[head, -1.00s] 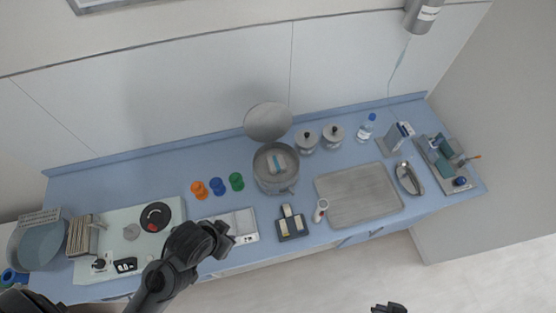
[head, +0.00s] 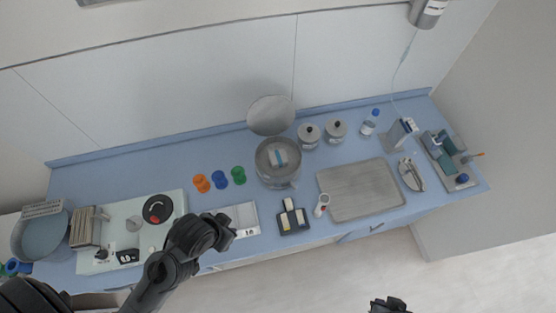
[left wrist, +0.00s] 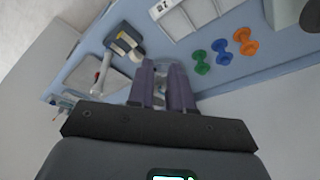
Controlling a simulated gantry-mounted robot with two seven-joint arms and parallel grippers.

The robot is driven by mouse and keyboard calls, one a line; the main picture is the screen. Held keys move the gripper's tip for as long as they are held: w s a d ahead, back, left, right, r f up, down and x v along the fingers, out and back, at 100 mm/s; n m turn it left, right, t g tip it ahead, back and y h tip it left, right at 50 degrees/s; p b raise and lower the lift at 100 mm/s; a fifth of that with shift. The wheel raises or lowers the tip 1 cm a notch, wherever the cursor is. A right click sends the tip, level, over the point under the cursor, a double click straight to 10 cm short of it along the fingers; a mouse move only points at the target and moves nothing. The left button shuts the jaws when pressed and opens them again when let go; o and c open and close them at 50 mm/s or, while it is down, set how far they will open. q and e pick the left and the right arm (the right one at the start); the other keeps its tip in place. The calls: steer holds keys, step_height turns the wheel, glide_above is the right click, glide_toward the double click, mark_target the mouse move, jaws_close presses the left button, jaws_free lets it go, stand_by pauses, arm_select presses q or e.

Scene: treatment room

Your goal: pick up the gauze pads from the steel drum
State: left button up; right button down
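The steel drum (head: 277,178) stands on the blue counter with its round lid (head: 270,115) raised behind it. The gauze pads (head: 279,158), white with a blue band, lie inside the drum near its top. My left gripper (head: 226,232) is over the counter's front edge, left of and nearer than the drum, and touches nothing there. In the left wrist view its two fingers (left wrist: 162,88) stand apart with nothing clearly held; they cover much of the drum's area. My right gripper (head: 388,304) shows only as a dark tip at the bottom edge, its opening unclear.
A white scale-like unit (head: 244,218) lies near my left gripper.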

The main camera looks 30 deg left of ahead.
arm_select(q)
steer(key=shift+o, duration=0.2)
steer(key=o, duration=1.5)
steer(key=shift+c, duration=0.2)
